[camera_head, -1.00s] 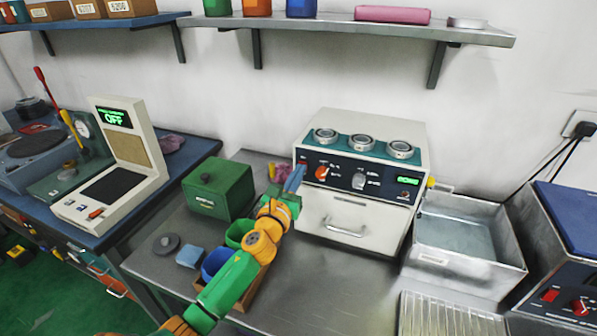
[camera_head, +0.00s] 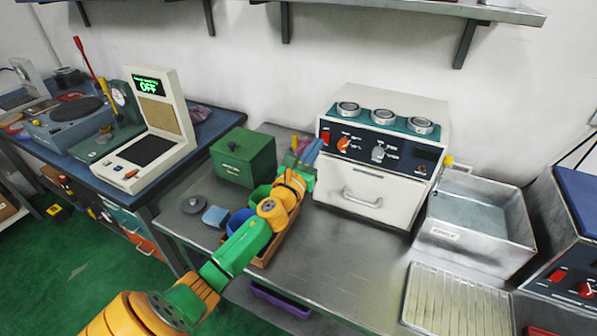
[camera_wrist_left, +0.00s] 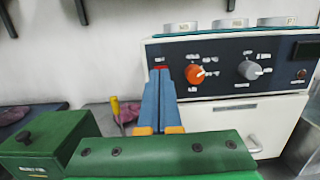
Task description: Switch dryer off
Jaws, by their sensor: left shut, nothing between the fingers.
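The dryer (camera_head: 375,190) is a white box with a dark front panel. The panel has a red switch (camera_head: 325,136) at its left end, an orange knob (camera_head: 344,144), a grey knob (camera_head: 378,154) and a dark, unlit display (camera_head: 426,154). My left gripper (camera_head: 313,148) is shut and empty, its blue fingers pointing at the panel's left end. In the left wrist view its fingertips (camera_wrist_left: 160,72) overlap the red switch (camera_wrist_left: 159,68), hiding most of it. I cannot tell whether they touch it. My right gripper is not in view.
Several metal rings (camera_head: 383,117) sit on the dryer's top. A green box (camera_head: 243,157) and bins stand left of it. A metal basin (camera_head: 475,220) is on the right, with a ribbed tray (camera_head: 458,300) in front. A shelf (camera_head: 420,10) hangs above.

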